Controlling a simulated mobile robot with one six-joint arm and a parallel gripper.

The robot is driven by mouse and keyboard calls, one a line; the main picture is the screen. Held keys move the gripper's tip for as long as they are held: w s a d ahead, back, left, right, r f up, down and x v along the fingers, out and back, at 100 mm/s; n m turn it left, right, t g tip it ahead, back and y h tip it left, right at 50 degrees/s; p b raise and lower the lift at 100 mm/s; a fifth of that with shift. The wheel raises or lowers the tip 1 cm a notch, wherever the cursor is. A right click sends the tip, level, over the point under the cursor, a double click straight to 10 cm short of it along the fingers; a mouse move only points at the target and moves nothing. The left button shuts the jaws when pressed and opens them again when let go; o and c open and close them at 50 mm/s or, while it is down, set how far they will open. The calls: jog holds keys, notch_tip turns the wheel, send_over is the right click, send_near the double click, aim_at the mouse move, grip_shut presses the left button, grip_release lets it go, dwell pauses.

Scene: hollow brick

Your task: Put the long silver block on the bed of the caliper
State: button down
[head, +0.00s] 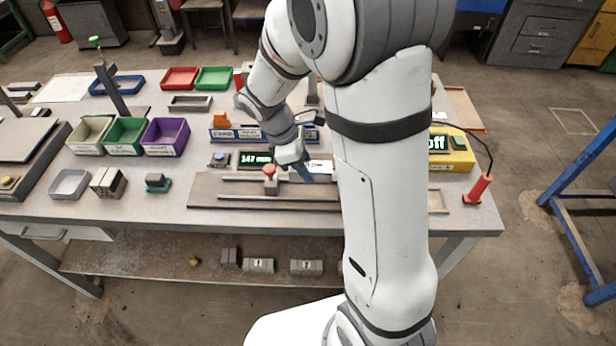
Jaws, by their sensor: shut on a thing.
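The caliper has a long brown-grey bed (230,190) with thin rails along the front middle of the table. A red-knobbed slider (270,172) stands on it, and a dark display (255,159) behind it reads 147 mm. My gripper (304,174) is low over the bed, right of the slider, pointing down. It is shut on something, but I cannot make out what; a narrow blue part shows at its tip. My arm hides the right part of the bed. I cannot identify the long silver block for certain.
Beige, green and purple bins (126,135) stand at the left. A long grey tray-like piece (190,103) lies behind them. A blue-and-white labelled rack (235,135) is behind the caliper. A yellow box (452,152) with a cable is at the right. Several grey blocks (306,267) lie on the lower shelf.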

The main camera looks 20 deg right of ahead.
jog(key=shift+d+f, duration=0.1)
jog(key=shift+f, duration=2.55)
jog(key=shift+f, duration=0.2)
jog(key=c, duration=1)
grip_release()
